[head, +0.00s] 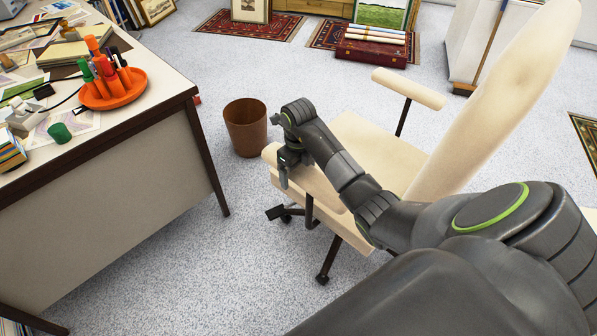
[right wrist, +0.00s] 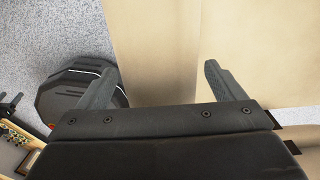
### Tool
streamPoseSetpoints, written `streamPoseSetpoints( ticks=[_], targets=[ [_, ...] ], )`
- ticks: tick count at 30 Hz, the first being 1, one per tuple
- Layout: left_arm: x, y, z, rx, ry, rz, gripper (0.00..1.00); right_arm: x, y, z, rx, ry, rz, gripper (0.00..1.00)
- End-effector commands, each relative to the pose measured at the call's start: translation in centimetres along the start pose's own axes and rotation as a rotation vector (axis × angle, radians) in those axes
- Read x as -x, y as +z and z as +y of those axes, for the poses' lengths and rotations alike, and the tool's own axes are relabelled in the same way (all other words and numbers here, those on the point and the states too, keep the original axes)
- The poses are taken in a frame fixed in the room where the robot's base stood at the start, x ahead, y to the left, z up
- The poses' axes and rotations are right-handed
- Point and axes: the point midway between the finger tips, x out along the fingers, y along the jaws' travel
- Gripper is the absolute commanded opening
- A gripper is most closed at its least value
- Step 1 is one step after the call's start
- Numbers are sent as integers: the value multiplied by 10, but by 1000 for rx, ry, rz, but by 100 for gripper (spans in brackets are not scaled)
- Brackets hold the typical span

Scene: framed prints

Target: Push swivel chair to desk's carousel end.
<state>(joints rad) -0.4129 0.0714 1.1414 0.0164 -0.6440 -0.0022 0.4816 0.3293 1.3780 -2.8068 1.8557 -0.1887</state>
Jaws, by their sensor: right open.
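The cream swivel chair (head: 372,150) stands right of the desk (head: 120,165), its tall back to the right and its seat front facing the desk side. The orange carousel (head: 128,94), holding pens and markers, sits on the desk near its right corner. My right gripper (head: 283,182) points down at the front end of the chair's near armrest. In the right wrist view, the open fingers (right wrist: 160,68) are spread over cream chair surfaces (right wrist: 155,50); I cannot tell if they touch. My forearm hides part of the near armrest and seat. My left gripper is out of view.
A brown wastebasket (head: 246,127) stands on the floor between desk and chair. Rugs (head: 240,27) with framed prints and a dark red box (head: 372,53) lie at the back. A broom (head: 484,55) leans at the upper right. Carpet between desk and chair is otherwise clear.

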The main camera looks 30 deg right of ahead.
Motion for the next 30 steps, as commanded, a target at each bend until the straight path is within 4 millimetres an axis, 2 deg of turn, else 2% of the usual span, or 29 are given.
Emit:
streamPoseSetpoints(
  ticks=[11,30],
  targets=[
    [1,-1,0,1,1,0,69,-5,0,0,1,-1,0,89],
    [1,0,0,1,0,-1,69,-4,0,0,0,0,0,7]
  ],
)
